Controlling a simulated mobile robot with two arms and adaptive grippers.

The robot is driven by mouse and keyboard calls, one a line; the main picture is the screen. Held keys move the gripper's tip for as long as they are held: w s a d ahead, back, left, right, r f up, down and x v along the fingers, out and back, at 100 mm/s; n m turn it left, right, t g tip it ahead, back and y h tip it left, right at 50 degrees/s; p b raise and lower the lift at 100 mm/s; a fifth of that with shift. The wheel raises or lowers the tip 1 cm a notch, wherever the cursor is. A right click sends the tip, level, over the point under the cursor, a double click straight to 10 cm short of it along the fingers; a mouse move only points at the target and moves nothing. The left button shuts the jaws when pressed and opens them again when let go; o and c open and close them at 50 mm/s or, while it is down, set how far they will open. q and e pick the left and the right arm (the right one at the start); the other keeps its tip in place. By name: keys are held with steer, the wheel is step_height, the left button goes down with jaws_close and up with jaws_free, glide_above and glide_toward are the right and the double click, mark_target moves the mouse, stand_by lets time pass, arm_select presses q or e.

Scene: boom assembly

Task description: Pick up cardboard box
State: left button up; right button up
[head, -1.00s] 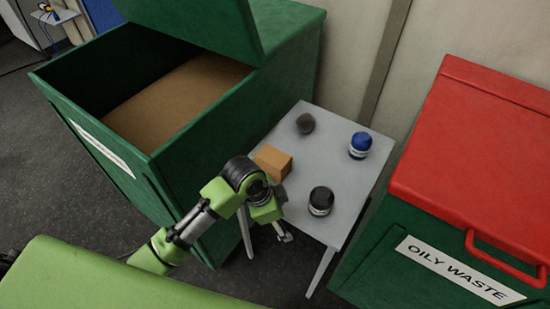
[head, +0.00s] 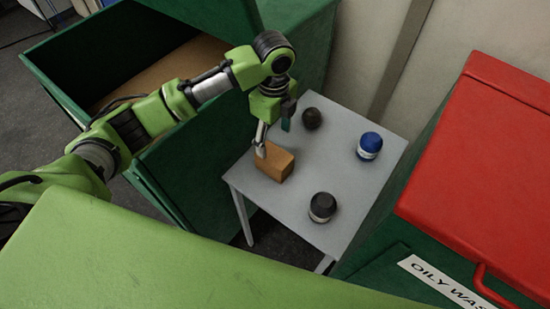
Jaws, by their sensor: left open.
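The cardboard box (head: 275,164) is a small brown block on the grey table, near the table's left edge. My left gripper (head: 273,140) points down at the box's far left side, with its fingers spread. One light finger is in front of or beside the box's left end, and a darker finger is further right, behind the box. I cannot tell whether either finger touches the box. My right gripper is not in view.
The small grey table (head: 325,235) also bears a dark round lump (head: 312,118), a blue-capped jar (head: 369,146) and a black-capped jar (head: 322,207). An open green bin (head: 180,160) stands left. A red-lidded oily waste bin (head: 490,150) stands right.

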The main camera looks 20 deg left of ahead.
mark_target(274, 155)
arm_select(q)
step_height(274, 155, down, 5)
steer(key=shift+r, duration=0.2)
steer(key=shift+f+p, duration=0.35)
steer(key=shift+f, duration=0.15)
step_height(274, 155, down, 4)
steer(key=shift+f+p, duration=0.2)
steer(key=shift+p, duration=0.55)
steer(key=shift+f, duration=0.3)
steer(key=c, duration=1)
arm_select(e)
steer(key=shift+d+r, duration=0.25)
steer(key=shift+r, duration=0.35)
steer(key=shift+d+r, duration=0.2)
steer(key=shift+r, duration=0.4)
